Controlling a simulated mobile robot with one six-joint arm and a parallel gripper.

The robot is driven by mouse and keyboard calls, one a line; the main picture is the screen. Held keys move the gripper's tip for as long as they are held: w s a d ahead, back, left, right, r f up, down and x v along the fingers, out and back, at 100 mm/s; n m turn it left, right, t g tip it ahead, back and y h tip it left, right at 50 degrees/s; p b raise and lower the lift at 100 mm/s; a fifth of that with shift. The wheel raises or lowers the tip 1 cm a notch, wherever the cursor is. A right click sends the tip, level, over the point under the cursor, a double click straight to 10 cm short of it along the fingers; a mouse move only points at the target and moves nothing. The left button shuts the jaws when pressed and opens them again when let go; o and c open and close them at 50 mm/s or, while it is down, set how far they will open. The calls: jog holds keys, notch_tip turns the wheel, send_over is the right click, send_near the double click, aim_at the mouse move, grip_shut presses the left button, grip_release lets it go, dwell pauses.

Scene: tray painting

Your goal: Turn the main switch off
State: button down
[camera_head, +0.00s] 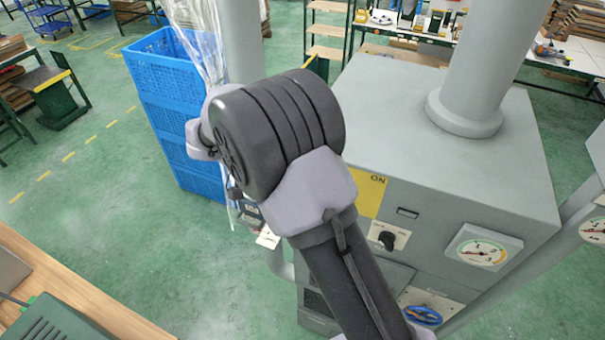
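A grey machine cabinet (475,195) stands at the centre right. On its front is a black rotary knob (387,240) on a small white plate, with a handle that looks tilted. A yellow plate (369,194) marked "ON" sits above and left of it, partly covered by my arm. The picture does not settle which control is the main switch; one may be hidden behind my arm. My gripper is mostly hidden behind my wrist, and only small dark parts show below it, left of the cabinet front. Its fingers cannot be made out, nor any contact.
Pressure gauges (482,251) sit on and beside the cabinet, with a blue handwheel (422,315) below. Stacked blue crates (165,75) stand behind my arm at left. A wooden bench (75,290) fills the lower left corner. Green floor is open between bench and crates.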

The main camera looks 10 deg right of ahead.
jog(key=shift+s+f, duration=0.1)
jog(key=shift+f, duration=0.05)
dwell(0.3)
jog(key=c, duration=1.3)
grip_release()
jog(key=v, duration=0.5)
jog(key=p+v, duration=0.1)
jog(key=v, duration=1.1)
jog(key=shift+w+a+p, duration=0.25)
jog(key=shift+w+p, duration=0.05)
jog(key=shift+p, duration=0.1)
